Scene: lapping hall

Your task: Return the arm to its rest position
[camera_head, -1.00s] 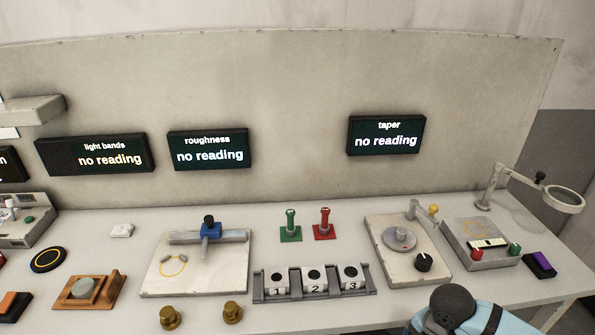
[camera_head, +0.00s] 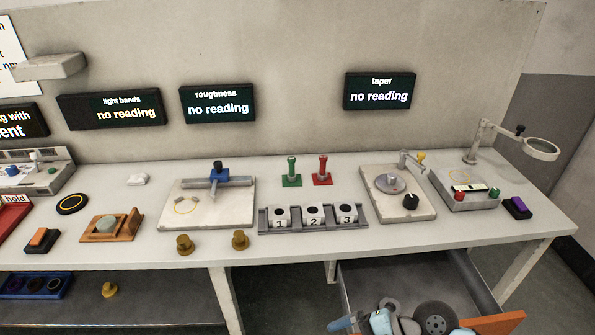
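Part of my own arm, with light blue and dark grey joints, shows at the bottom edge right of centre, in front of the bench and over the open drawer (camera_head: 392,272). Its fingers do not show, so I cannot see whether it holds anything. My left gripper is out of the picture. No part of an arm lies over the bench top (camera_head: 330,168).
The bench carries a roughness stage (camera_head: 235,200), a block rack (camera_head: 355,222), a taper gauge plate (camera_head: 425,207), a magnifier (camera_head: 541,147) and two brass weights (camera_head: 185,245). The drawer with an orange front (camera_head: 485,292) stands open below. The bench's front strip is mostly clear.

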